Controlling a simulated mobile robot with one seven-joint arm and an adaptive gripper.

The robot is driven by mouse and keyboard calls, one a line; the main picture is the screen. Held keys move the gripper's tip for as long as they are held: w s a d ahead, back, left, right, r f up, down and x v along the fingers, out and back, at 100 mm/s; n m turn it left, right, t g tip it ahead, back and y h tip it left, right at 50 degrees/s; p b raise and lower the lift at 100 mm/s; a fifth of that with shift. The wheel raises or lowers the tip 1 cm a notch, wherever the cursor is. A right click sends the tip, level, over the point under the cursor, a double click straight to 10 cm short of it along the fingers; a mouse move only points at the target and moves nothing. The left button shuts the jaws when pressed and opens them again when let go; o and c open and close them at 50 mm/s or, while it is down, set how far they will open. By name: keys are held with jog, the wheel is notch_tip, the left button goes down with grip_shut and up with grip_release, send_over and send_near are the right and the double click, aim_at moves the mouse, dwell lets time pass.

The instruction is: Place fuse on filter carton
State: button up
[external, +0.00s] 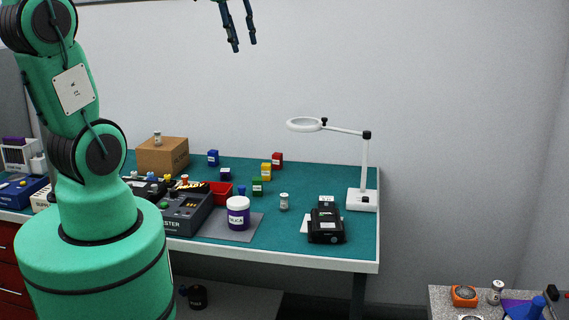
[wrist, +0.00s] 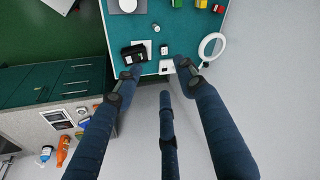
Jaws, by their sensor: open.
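A brown carton (external: 174,158), which looks like the filter carton, stands at the back left of the green-topped table. A small pale cylinder with a grey top (external: 157,138), possibly a fuse, stands upright on it. A similar cylinder (external: 284,202) stands upright on the tabletop right of centre, and a small pale round top shows in the wrist view (wrist: 156,28). Another similar one (external: 497,292) stands on the bench at the lower right. Which one is the task's fuse I cannot tell. My gripper (external: 244,46) is open and empty, high above the table; its fingers (wrist: 156,72) show nothing between them.
A white ring lamp (external: 362,199) stands at the table's right end. A black device (external: 326,226) sits near the front edge. A purple-and-white jar (external: 238,213) stands on a grey mat. A red bin (external: 219,195) and small coloured blocks lie farther back.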

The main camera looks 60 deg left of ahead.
jog(key=s+d+f+t+h, duration=0.1)
jog(key=s+d+f+t, duration=0.1)
jog(key=s+d, duration=1.4)
jog(key=shift+s+d+f, duration=0.3)
jog(key=shift+d+f, duration=0.35)
jog(key=shift+f, duration=0.05)
jog(key=shift+f, duration=0.1)
notch_tip(320, 180, down, 12)
jog(key=b, duration=1.2)
